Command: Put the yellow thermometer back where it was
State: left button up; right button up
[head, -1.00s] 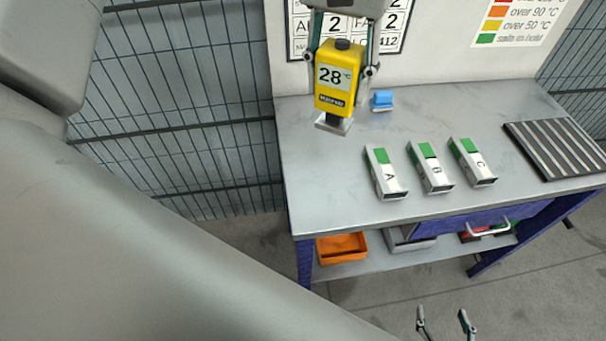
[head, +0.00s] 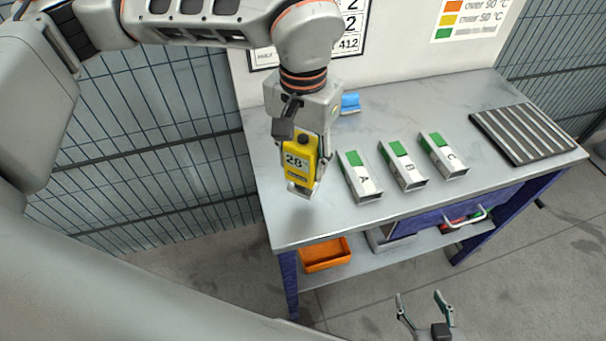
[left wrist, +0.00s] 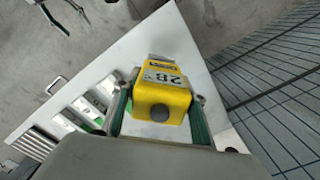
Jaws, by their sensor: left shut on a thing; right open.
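The yellow thermometer (head: 297,160) reads 28 and has a dark knob on top and a pale metal foot below. My left gripper (head: 318,165) is shut on it and holds it upright near the left front part of the grey table (head: 330,222). The left wrist view shows the yellow thermometer (left wrist: 161,98) between both fingers of my left gripper (left wrist: 160,115). Whether its foot touches the table I cannot tell. My right gripper (head: 425,310) is open and empty, low in front of the table.
Three white-and-green blocks marked A (head: 359,177), B (head: 402,166) and C (head: 442,155) stand just right of the thermometer. A blue item (head: 350,103) sits behind. A ribbed dark rack (head: 528,133) lies at right. An orange bin (head: 325,254) is on the lower shelf.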

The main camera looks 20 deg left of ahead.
aim_at(303, 177)
pick_arm(q)
jog(key=shift+f, duration=0.9)
notch_tip(303, 177, down, 3)
jog(key=shift+f, duration=0.1)
jog(key=shift+f, duration=0.1)
jog(key=o, duration=1.2)
